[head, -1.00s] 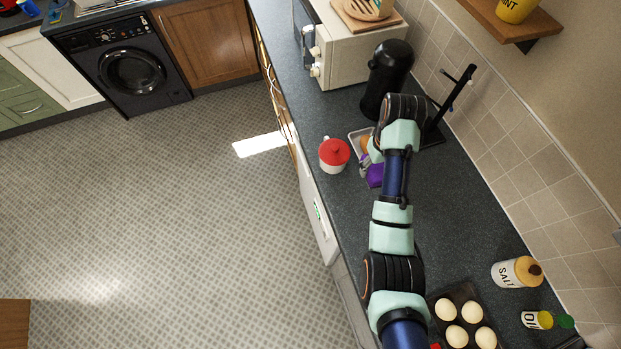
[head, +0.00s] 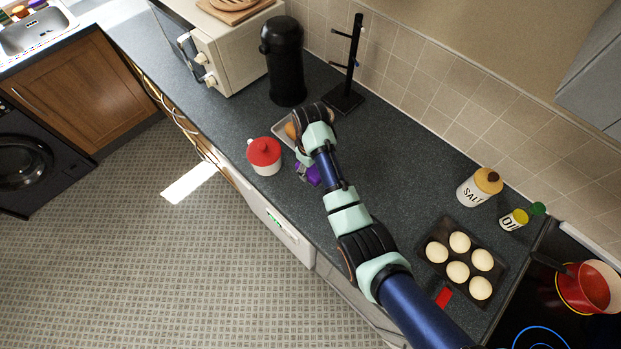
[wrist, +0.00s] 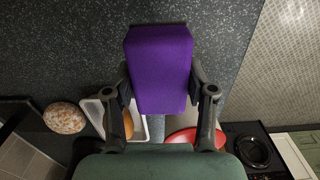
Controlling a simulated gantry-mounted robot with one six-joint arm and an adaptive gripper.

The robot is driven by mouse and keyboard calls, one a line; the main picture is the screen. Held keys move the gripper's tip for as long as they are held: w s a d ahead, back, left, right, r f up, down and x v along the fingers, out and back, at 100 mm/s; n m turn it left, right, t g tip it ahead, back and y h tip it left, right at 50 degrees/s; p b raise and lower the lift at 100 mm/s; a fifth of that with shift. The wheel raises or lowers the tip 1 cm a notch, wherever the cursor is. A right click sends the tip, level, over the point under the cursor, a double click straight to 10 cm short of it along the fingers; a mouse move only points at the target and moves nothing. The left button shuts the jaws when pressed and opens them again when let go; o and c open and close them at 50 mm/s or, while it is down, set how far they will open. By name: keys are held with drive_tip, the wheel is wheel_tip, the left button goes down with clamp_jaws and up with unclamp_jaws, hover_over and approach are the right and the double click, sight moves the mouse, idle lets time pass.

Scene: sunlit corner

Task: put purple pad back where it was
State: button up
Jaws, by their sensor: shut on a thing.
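The purple pad (wrist: 160,68) is between the two dark fingers of my gripper (wrist: 160,90) in the wrist view. The fingers press on its side edges, and the pad extends well past them over the dark worktop. In the head view the pad (head: 313,176) shows only as a small purple patch beside my gripper (head: 304,170), partly hidden by my arm. My gripper is just right of the red-lidded white pot (head: 265,157) and in front of the pale tray (head: 283,131). The gap between the pad and the worktop is unclear.
The tray holds a brown bread-like item (wrist: 128,124); a speckled round item (wrist: 65,117) lies beside it. A black flask (head: 285,62) and mug stand (head: 345,98) stand behind. A salt jar (head: 474,191), egg-like items in a dark tin (head: 431,277) and a red pan (head: 588,287) are right.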

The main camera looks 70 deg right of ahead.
sight(311, 177)
drive_tip(key=shift+f+b, duration=0.4)
drive_tip(key=shift+f, duration=2.35)
drive_tip(key=shift+f, duration=0.15)
drive_tip(key=o, duration=1.1)
wheel_tip(311, 177, up, 12)
drive_tip(key=shift+r+p, duration=0.2)
drive_tip(key=shift+p, duration=0.55)
drive_tip(key=shift+w, duration=0.1)
